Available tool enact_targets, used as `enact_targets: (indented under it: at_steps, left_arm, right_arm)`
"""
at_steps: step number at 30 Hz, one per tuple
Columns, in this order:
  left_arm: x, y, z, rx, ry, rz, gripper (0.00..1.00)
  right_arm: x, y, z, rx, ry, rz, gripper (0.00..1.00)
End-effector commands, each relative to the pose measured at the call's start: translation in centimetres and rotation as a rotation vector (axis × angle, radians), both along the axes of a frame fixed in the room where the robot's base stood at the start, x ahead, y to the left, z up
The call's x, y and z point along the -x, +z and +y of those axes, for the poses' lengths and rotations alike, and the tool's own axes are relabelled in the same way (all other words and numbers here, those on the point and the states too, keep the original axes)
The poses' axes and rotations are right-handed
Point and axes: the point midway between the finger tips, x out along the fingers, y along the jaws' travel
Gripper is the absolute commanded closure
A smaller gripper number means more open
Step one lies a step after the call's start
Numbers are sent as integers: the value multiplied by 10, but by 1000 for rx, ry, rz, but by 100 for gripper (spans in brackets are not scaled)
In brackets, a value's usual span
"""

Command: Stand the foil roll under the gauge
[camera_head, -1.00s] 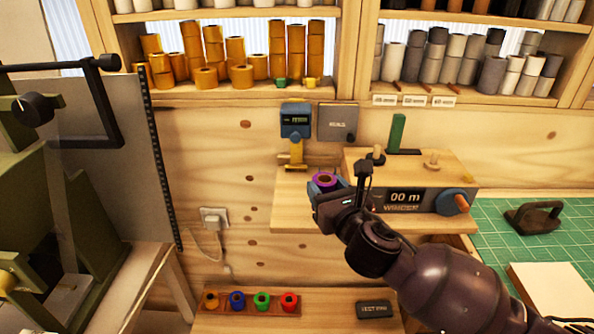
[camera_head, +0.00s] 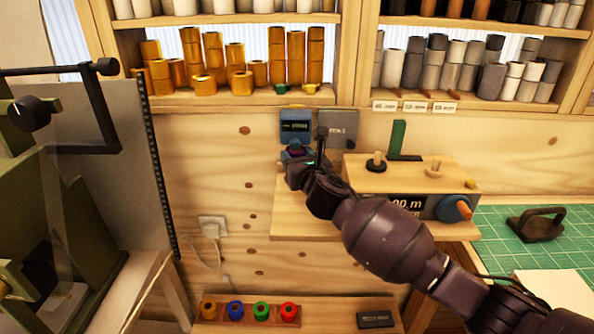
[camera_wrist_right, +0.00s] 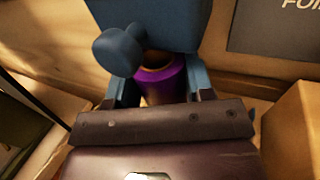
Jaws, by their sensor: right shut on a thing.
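The purple foil roll (camera_wrist_right: 163,83) stands upright between the fingers of my right gripper (camera_wrist_right: 160,92) in the right wrist view. My right gripper also shows in the head view (camera_head: 298,160), where it largely hides the roll. The gauge (camera_head: 295,126) is a blue unit with a dark display on the wooden wall. In the wrist view the blue gauge body (camera_wrist_right: 175,22) and its knob overhang the far part of the roll. The roll's open core faces up. I cannot tell whether the roll's foot touches the shelf. My left gripper is not in view.
The winder (camera_head: 408,203) with its orange-handled blue knob stands on the wooden shelf to the right. A dark plate (camera_head: 338,128) is beside the gauge. A low rack (camera_head: 250,315) holds coloured rolls below. Shelves of gold and grey rolls are above.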

Motion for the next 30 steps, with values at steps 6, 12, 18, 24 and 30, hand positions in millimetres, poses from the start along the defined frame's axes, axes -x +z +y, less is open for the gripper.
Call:
enact_targets:
  at_steps: [6, 12, 18, 24, 30]
  left_arm:
    - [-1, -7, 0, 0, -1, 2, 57]
    - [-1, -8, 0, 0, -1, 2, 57]
    - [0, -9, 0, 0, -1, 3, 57]
    - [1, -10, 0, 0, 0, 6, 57]
    - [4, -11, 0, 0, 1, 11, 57]
  right_arm:
    - [1, -29, 0, -2, 0, 5, 83]
    - [1, -33, 0, 1, 0, 1, 83]
    - [1, -35, 0, 0, 0, 1, 83]
    - [1, -37, 0, 1, 0, 2, 34]
    - [1, -36, 0, 1, 0, 2, 26]
